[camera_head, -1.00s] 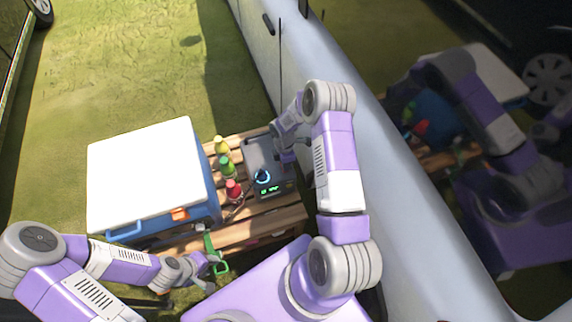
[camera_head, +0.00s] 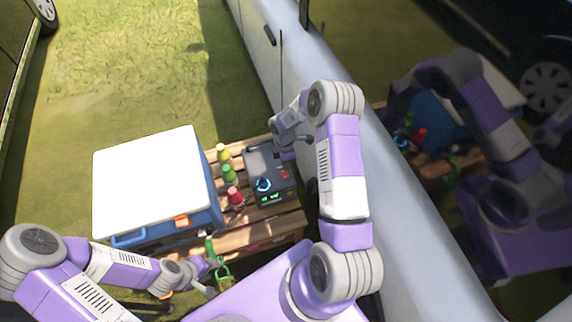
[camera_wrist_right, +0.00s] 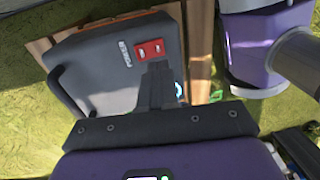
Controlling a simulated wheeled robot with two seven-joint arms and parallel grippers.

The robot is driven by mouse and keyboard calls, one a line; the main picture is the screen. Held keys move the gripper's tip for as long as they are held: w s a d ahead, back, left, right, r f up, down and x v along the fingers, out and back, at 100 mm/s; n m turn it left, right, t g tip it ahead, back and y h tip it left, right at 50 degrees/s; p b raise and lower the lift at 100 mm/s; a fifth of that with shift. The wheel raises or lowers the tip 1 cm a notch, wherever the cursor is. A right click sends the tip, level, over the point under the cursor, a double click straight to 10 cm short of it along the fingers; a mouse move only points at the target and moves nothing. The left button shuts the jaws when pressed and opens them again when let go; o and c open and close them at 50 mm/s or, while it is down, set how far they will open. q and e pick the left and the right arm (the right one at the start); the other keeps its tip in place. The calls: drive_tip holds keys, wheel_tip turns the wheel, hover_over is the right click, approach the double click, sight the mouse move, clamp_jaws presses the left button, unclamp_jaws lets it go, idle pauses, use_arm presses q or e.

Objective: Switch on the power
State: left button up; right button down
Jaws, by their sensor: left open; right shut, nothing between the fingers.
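The power unit (camera_head: 258,160) is a dark grey box with a lit blue ring dial (camera_head: 264,185), a lit green display (camera_head: 270,198) and a red switch (camera_head: 285,174). In the right wrist view the red switch (camera_wrist_right: 150,49) sits beside a "POWER" label on the grey box (camera_wrist_right: 95,65). My right gripper (camera_head: 286,155) is over the box's right side. In the right wrist view the right gripper (camera_wrist_right: 157,66) is shut and empty, its tips just below the switch; contact cannot be told. My left gripper (camera_head: 210,279) is open at the pallet's front edge, beside a green clip-like object (camera_head: 222,272).
A blue cooler with a white lid (camera_head: 150,180) stands on the wooden pallet (camera_head: 262,232), left of the power unit. Yellow (camera_head: 223,154), green (camera_head: 229,174) and red (camera_head: 235,196) bottles stand between them. A pale vehicle (camera_head: 350,110) closely bounds the right side.

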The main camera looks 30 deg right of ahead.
use_arm(q)
wheel_tip(320, 180, up, 2)
drive_tip(key=shift+r+p, duration=0.1)
drive_tip(key=shift+p, duration=0.75)
use_arm(e)
wheel_tip(320, 180, up, 8)
drive_tip(key=s, duration=0.1)
drive_tip(key=shift+a, duration=0.15)
drive_tip(key=s+a+f+m+t+y, duration=0.1)
drive_tip(key=s+a+f+m+y, duration=0.1)
drive_tip(key=s+a+m, duration=0.6)
drive_tip(key=s+a+f+m+t+y, duration=0.1)
drive_tip(key=s+a+f+m, duration=0.4)
drive_tip(key=s+a+m, duration=0.4)
drive_tip(key=a+m, duration=0.1)
drive_tip(key=a, duration=0.3)
drive_tip(key=shift+f+y, duration=0.3)
drive_tip(key=shift+y, duration=0.1)
drive_tip(key=shift+w+a, duration=0.1)
